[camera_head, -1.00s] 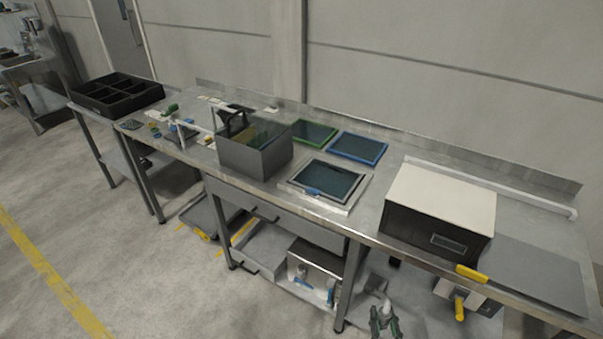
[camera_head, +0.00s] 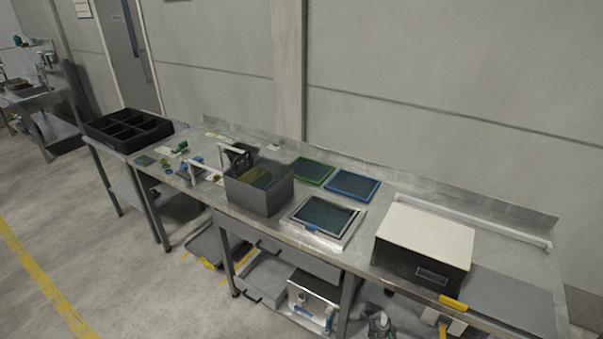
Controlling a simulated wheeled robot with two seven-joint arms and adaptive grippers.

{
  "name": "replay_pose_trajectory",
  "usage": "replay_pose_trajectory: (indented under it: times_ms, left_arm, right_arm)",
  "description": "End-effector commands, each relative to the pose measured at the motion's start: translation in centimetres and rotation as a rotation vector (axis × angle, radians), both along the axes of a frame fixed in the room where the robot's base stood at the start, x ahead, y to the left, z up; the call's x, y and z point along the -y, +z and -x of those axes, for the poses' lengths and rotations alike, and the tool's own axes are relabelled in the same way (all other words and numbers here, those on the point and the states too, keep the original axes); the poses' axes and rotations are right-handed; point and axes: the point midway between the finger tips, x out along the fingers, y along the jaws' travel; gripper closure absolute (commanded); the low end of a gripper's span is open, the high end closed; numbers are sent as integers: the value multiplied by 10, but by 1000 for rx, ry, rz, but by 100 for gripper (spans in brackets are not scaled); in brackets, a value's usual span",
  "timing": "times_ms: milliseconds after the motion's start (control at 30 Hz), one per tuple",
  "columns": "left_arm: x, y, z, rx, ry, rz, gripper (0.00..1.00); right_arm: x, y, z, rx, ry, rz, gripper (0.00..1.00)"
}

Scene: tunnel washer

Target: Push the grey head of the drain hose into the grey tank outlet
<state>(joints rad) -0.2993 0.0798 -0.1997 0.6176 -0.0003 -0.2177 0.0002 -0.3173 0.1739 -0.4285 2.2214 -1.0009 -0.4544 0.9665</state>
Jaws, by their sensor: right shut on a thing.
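My right gripper (camera_head: 380,326) shows at the bottom edge, in front of the bench, and is cut off by the frame. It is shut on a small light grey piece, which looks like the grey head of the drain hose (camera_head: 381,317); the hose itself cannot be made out. I cannot make out the grey tank outlet. A metal box (camera_head: 312,297) with a blue handle stands on the low shelf, left of the gripper. My left gripper is not in view.
The floor (camera_head: 120,255) at left is clear.

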Motion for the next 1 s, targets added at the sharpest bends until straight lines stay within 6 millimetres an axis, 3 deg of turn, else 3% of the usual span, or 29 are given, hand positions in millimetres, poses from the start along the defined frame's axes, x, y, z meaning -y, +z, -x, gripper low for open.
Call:
replay_pose_trajectory:
  times_ms: [200,433,1000]
  left_arm:
    - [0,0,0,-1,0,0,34]
    - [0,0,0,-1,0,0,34]
    - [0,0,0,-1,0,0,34]
  right_arm:
    - [2,-18,38,-13,-6,20,100]
    - [0,-24,69,11,4,5,100]
    - [-2,-24,76,21,8,-11,100]
